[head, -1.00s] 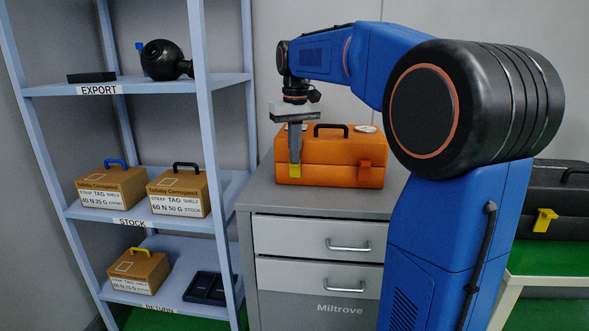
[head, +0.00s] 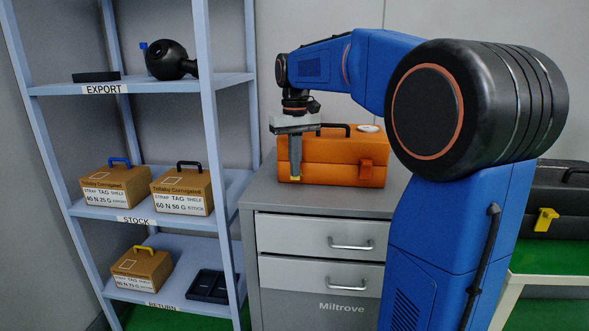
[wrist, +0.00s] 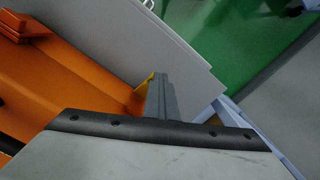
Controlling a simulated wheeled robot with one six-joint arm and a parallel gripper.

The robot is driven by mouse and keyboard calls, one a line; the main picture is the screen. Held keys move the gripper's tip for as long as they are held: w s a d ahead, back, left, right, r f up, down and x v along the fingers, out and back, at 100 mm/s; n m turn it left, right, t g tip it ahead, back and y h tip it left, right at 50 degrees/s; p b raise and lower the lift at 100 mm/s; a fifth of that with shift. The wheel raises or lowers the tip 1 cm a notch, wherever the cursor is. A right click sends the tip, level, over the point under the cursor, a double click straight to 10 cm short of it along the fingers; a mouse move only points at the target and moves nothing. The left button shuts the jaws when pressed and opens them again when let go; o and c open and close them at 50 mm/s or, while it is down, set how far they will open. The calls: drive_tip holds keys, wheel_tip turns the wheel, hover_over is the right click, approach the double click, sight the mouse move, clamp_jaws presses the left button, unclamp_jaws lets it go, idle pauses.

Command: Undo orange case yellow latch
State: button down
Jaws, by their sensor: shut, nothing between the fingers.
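The orange case (head: 335,151) stands on the grey drawer cabinet, its lid down and black handle on top. It has an orange latch (head: 366,170) on the right of its front. My gripper (head: 295,178) points down, fingers shut and empty, in front of the left end of the case's front. It hides nearly all of the yellow latch in the head view. In the wrist view, a sliver of the yellow latch (wrist: 148,81) shows right beside my gripper (wrist: 161,82). I cannot tell whether they touch or whether the latch is undone.
The cabinet top (head: 262,195) has bare room at the left and front of the case. A shelf rack (head: 222,150) with several boxes stands at the left. A black case with a yellow latch (head: 545,218) sits on a green-topped table at the right.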

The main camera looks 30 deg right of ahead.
drive_tip(key=shift+w+d+f, duration=0.2)
drive_tip(key=shift+w+d, duration=0.05)
drive_tip(key=shift+w, duration=0.2)
drive_tip(key=shift+w+d+f, duration=0.15)
drive_tip(key=shift+w+d, duration=0.1)
drive_tip(key=shift+w, duration=0.15)
drive_tip(key=shift+r, duration=0.2)
drive_tip(key=shift+w+d+r, duration=0.15)
drive_tip(key=shift+d+r, duration=0.2)
drive_tip(key=shift+d, duration=0.15)
drive_tip(key=shift+w+d+r, duration=0.2)
drive_tip(key=shift+d+r, duration=0.1)
drive_tip(key=shift+r, duration=0.3)
drive_tip(key=shift+w+r, duration=0.1)
drive_tip(key=shift+r, duration=1.2)
drive_tip(key=shift+a+r, duration=0.15)
drive_tip(key=shift+r, duration=0.4)
drive_tip(key=shift+a+r, duration=0.15)
drive_tip(key=shift+r, duration=0.4)
